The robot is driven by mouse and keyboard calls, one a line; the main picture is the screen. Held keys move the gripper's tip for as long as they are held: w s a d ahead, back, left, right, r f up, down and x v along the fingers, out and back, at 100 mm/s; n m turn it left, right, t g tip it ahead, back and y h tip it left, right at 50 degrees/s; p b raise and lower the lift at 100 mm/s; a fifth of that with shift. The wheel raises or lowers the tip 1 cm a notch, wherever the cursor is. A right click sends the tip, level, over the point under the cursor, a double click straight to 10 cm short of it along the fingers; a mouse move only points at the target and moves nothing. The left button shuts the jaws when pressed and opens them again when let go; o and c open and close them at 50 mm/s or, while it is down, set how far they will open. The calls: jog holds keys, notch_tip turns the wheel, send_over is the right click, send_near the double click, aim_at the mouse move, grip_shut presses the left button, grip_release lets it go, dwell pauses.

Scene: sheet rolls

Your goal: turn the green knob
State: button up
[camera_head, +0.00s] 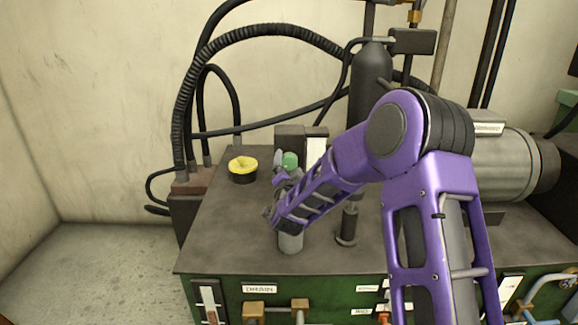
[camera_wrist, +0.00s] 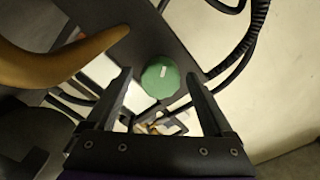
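The green knob (camera_head: 290,160) stands on the machine's top, behind the end of my arm in the head view. In the wrist view the green knob (camera_wrist: 160,78) shows a round face with a small pale mark. It sits ahead of my gripper (camera_wrist: 160,82), roughly centred between the two black fingers. The fingers are spread apart with a gap on both sides of the knob, and nothing is held. I cannot tell how far the knob is beyond the fingertips. In the head view my gripper (camera_head: 281,163) is partly hidden by my purple arm.
A yellow knob on a black base (camera_head: 243,169) sits left of the green one. A short grey cylinder (camera_head: 290,240) and a dark post (camera_head: 348,223) stand in front. A tall dark cylinder (camera_head: 370,75) and black hoses (camera_head: 185,110) rise behind. The machine's front left top is clear.

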jog(key=shift+s, duration=0.1)
jog(key=s, duration=1.7)
jog(key=shift+s, duration=0.15)
